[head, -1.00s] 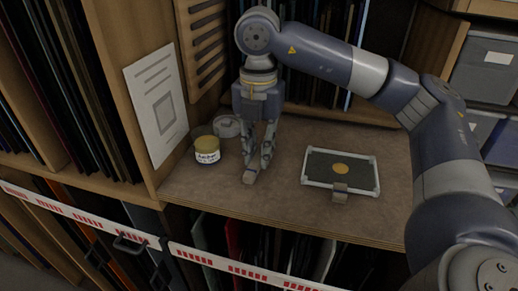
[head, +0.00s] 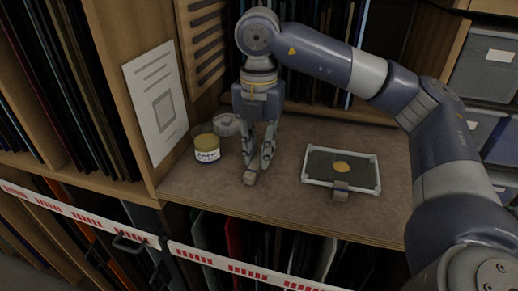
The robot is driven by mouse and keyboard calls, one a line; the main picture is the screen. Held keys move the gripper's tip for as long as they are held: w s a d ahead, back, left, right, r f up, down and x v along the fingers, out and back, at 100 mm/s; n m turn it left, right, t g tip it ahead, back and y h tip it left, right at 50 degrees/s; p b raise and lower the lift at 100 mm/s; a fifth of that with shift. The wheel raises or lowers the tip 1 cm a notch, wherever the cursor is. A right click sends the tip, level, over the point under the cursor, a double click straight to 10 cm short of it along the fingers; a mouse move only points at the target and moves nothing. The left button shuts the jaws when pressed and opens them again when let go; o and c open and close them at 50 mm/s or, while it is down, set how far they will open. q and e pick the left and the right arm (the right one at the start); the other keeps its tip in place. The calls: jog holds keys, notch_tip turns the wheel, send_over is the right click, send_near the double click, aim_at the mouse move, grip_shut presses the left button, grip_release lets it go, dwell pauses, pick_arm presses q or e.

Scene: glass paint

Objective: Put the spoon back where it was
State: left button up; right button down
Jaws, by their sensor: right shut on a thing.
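My right gripper (head: 257,163) points down over the wooden shelf, just right of the jar. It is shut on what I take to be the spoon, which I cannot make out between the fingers. A small brown block (head: 250,178) sits on the shelf right below the fingertips; whether they touch it I cannot tell. An open jar of yellow paint (head: 207,155) with a white label stands to the left. A round glass lid or dish (head: 226,125) lies behind the jar. My left gripper is not in view.
A white-framed dark panel (head: 318,172) with a yellow paint spot (head: 342,167) lies to the right, a small block (head: 341,190) at its front edge. A paper sheet (head: 157,103) hangs on the left wall. Red-and-white tape (head: 205,258) runs below the shelf's front edge.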

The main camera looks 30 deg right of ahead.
jog(key=shift+f, duration=0.1)
jog(key=c, duration=1.5)
grip_release()
jog(key=shift+o, duration=0.4)
